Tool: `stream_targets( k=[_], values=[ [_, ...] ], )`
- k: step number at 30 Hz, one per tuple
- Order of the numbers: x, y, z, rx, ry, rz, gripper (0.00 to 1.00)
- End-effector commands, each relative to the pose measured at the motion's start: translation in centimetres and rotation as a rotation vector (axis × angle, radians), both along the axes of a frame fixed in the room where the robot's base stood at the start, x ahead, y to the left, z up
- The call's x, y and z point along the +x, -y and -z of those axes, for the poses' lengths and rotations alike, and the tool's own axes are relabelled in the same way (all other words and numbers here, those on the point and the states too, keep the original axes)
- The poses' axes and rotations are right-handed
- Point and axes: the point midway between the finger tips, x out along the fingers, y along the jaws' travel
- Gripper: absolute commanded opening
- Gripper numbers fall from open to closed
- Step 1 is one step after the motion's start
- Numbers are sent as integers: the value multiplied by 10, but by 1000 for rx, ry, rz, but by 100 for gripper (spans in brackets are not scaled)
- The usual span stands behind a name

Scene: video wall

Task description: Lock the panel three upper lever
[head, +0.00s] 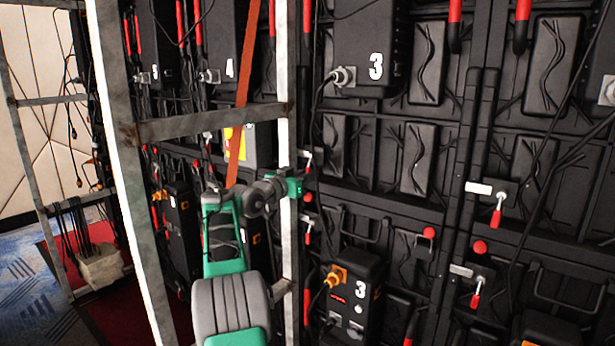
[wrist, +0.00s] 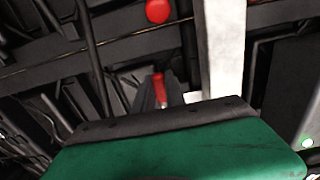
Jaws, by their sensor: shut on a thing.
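The panel three upper lever (head: 308,159) is at the left edge of the black panel, behind the metal frame post. It has a pale plate and a short red handle, which is mostly hidden by my gripper in the head view. My gripper (head: 299,182) reaches past the post to this lever. In the wrist view, the red handle (wrist: 159,88) shows at the dark fingertips (wrist: 160,97), and my gripper is shut on it. The handle's exact angle is hard to tell.
A metal post (head: 287,120) stands close beside my gripper and also shows in the wrist view (wrist: 222,60). A lower lever (head: 307,228) hangs below. Two more levers, an upper (head: 497,208) and a lower (head: 476,290), are on the right. A black box marked 3 (head: 352,300) has cables.

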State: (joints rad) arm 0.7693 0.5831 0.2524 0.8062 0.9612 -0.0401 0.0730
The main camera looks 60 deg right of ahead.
Motion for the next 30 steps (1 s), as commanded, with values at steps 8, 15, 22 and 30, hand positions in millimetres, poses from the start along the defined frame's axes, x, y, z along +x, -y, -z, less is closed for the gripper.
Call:
stream_targets(
  k=[8, 15, 22, 30],
  values=[
    [1, 0, -4, -6, 4, -4, 29],
    [1, 0, -2, -2, 2, -2, 37],
    [4, -15, -1, -2, 1, -5, 37],
    [13, -67, -2, -4, 2, -6, 37]
  ],
)
